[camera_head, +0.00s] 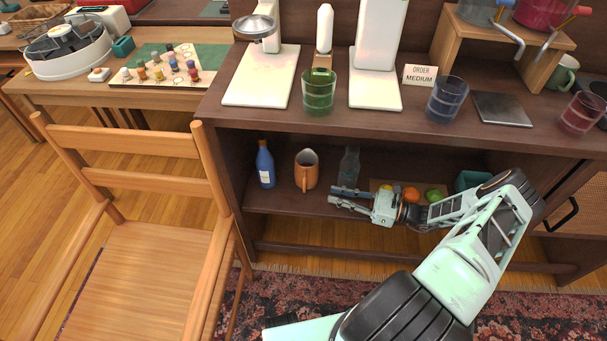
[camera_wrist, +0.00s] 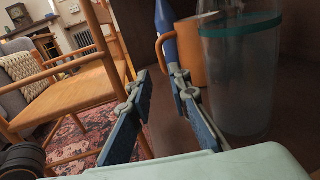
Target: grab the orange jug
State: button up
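The orange jug (camera_head: 306,172) stands upright on the shelf below the counter, its handle facing forward. It also shows in the wrist view (camera_wrist: 190,52), partly hidden behind a clear glass bottle. My gripper (camera_head: 333,195) is open and empty at the shelf front, to the right of the jug and apart from it. In the wrist view my gripper's fingers (camera_wrist: 160,80) are spread, with the jug beyond the right finger.
The clear bottle (camera_head: 348,166) stands close behind my gripper; it also shows in the wrist view (camera_wrist: 240,75). A blue bottle (camera_head: 265,164) stands left of the jug. A wooden chair (camera_head: 150,260) is at the left. Fruit (camera_head: 411,194) lies on the shelf at right.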

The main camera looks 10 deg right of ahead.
aim_at(306, 175)
jog(key=x, duration=0.8)
jog(key=shift+w+a, duration=0.25)
jog(key=shift+a, duration=0.05)
grip_shut()
